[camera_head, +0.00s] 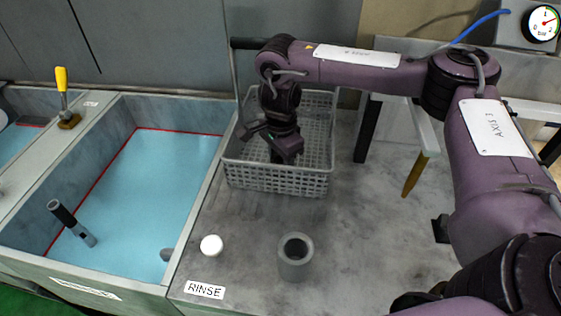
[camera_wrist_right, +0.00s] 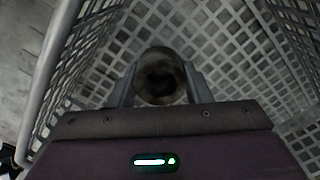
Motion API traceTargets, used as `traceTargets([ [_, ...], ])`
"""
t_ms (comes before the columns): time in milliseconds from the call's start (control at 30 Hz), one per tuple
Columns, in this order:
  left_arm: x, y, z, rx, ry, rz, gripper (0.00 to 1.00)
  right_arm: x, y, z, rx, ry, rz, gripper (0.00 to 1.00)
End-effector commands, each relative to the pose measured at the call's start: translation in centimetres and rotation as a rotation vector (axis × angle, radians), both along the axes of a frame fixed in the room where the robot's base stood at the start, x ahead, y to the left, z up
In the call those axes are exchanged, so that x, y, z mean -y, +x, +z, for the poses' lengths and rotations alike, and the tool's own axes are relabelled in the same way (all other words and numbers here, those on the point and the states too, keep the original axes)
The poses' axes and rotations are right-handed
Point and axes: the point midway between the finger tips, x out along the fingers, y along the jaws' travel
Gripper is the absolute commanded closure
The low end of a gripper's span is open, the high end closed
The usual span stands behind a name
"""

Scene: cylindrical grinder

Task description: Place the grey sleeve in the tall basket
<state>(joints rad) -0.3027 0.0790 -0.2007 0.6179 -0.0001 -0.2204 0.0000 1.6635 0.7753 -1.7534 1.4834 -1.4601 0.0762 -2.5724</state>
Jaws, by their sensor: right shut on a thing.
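The grey lattice basket (camera_head: 277,178) stands on the counter, and its walls and floor fill much of the right wrist view (camera_wrist_right: 232,45). My right gripper (camera_head: 284,150) reaches down inside the basket; the basket and wrist partly hide its fingertips. In the right wrist view the gripper (camera_wrist_right: 160,92) is shut on a round, hollow grey-brown sleeve (camera_wrist_right: 160,60), with a finger on each side and the basket floor behind it. Whether the sleeve touches the floor I cannot tell. Another grey sleeve (camera_head: 294,258) stands upright on the counter in front of the basket. My left gripper is not in view.
A white ball (camera_head: 211,245) and the RINSE label (camera_head: 205,290) lie near the front. The counter right of the basket is mostly clear.

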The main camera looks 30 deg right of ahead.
Motion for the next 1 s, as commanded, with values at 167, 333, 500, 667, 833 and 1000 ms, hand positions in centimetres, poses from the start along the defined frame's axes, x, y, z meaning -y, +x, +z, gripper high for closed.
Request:
traceTargets([
  [167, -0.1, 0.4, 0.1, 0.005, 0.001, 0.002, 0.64, 0.0, 0.1, 0.1, 0.003, 0.0, 0.0, 0.91],
  [333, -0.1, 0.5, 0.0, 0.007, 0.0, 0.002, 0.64, 0.0, 0.0, -0.3, 0.002, 0.0, 0.001, 0.91],
  [500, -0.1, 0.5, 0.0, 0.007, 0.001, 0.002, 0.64, 0.0, 0.0, -0.3, 0.0, 0.0, 0.001, 0.36],
  [667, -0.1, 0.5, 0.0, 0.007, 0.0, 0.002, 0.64, 0.0, 0.0, -0.3, 0.001, 0.0, 0.001, 0.34],
  [833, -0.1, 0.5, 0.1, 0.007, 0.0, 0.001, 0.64, 0.0, 0.0, 0.0, 0.002, 0.0, 0.001, 0.34],
  [1000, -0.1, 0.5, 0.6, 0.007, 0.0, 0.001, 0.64, -0.1, 0.1, 2.0, 0.006, -0.001, 0.003, 0.34],
])
